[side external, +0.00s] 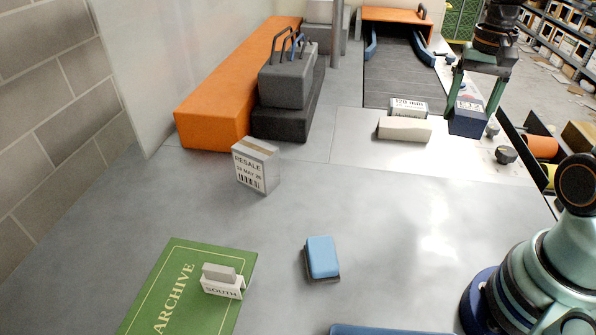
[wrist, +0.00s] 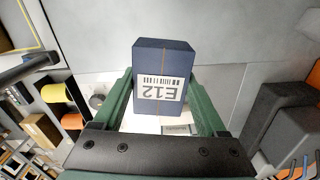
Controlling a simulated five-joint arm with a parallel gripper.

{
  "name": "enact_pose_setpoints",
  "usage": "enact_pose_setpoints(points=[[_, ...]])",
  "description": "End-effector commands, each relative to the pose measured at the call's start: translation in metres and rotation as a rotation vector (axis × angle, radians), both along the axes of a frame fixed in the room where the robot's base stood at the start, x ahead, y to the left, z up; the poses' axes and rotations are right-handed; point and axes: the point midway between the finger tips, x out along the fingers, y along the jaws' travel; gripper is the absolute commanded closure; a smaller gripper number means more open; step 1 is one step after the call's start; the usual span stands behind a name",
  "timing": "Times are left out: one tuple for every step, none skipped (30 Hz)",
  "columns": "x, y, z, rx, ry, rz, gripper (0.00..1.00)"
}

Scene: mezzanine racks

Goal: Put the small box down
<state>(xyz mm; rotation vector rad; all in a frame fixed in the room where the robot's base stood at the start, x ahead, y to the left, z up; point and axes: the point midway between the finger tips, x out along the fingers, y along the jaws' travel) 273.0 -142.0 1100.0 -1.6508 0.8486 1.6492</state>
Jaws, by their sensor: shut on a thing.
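The small box is navy blue with a white label reading E12. It shows in the side view (side external: 467,122) at the upper right and in the wrist view (wrist: 163,52) at the middle. My gripper (side external: 475,108) is shut on it, with one green finger along each side. In the wrist view my gripper (wrist: 165,98) has the label side facing the camera. The box is by the worktop's right edge, beside a cream block (side external: 404,130). I cannot tell whether its underside touches the surface.
A 120 mm sign (side external: 408,106) stands behind the cream block. A dark knob (side external: 506,154) sits near the right edge. A RESALE box (side external: 256,165), a blue-topped block (side external: 322,257) and a green ARCHIVE mat (side external: 178,285) lie nearer. The middle worktop is largely clear.

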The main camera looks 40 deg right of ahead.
Motion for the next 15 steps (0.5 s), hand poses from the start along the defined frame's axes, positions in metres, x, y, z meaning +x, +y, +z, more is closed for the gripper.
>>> enact_pose_setpoints(points=[[0.011,0.007,0.002,0.000,0.001,0.017,0.84],[0.018,0.011,0.003,0.001,0.002,0.027,0.84],[0.029,0.019,0.004,0.001,0.002,0.039,0.84],[0.038,0.026,0.004,0.001,0.003,0.051,0.84],[0.047,0.033,0.004,0.001,0.003,0.062,0.84],[0.059,0.043,0.005,0.001,0.003,0.076,0.84],[0.068,0.052,0.005,0.000,0.003,0.087,0.84],[0.076,0.060,0.005,0.000,0.003,0.097,0.84],[0.086,0.071,0.005,0.000,0.003,0.108,0.84],[0.093,0.080,0.005,0.000,0.003,0.118,0.84],[0.099,0.088,0.004,0.001,0.002,0.126,0.84],[0.107,0.098,0.004,0.001,0.002,0.136,0.84],[0.111,0.105,0.004,0.001,0.002,0.142,0.84],[0.115,0.112,0.003,0.001,0.002,0.148,0.84],[0.120,0.119,0.003,0.000,0.001,0.154,0.84]])
